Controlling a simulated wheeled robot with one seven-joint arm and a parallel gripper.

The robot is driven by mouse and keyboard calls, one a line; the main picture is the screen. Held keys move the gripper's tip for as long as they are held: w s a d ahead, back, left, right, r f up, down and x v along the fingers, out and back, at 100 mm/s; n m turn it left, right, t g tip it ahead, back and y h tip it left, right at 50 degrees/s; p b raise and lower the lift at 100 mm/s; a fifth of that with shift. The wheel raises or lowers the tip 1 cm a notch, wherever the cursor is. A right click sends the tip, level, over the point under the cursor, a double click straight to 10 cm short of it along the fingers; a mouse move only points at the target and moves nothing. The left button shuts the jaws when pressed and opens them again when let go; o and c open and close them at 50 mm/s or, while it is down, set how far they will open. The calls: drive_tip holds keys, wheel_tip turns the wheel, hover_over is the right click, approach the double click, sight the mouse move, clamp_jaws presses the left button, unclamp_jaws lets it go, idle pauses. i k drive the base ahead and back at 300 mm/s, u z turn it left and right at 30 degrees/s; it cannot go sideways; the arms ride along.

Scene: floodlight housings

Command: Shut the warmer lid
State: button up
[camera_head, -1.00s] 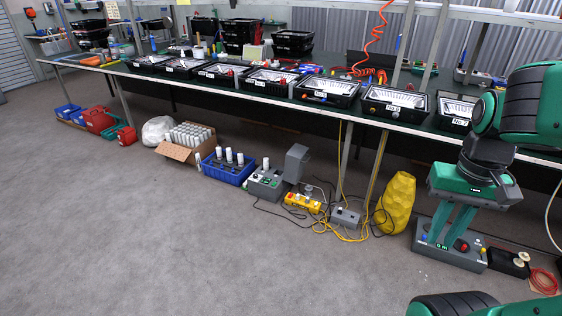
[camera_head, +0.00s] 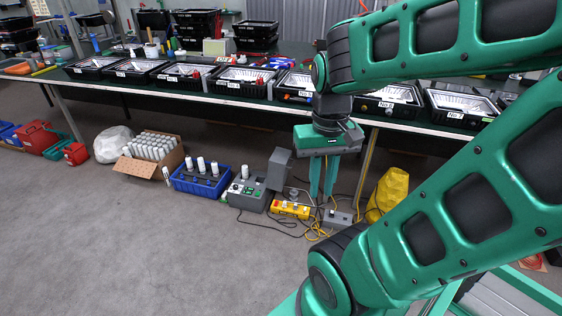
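The warmer appears to be the grey box (camera_head: 246,194) with green-lit controls on the floor in front of the bench. Its grey lid (camera_head: 279,170) stands raised at the box's right side. My gripper (camera_head: 322,196) points down to the right of the lid in the picture, apart from it. Its two teal fingers show a gap between them with nothing visible in it. How its height and depth compare with the lid is hard to tell.
A blue crate (camera_head: 207,183) with white cylinders stands left of the warmer. A yellow socket strip (camera_head: 290,210) and cables lie to its right, near a yellow sack (camera_head: 388,194). The bench (camera_head: 190,94) with floodlight housings runs behind. Floor in front is clear.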

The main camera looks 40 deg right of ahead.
sight(279, 167)
drive_tip(key=z, duration=0.3)
drive_tip(key=i, duration=0.85)
drive_tip(key=z, duration=0.5)
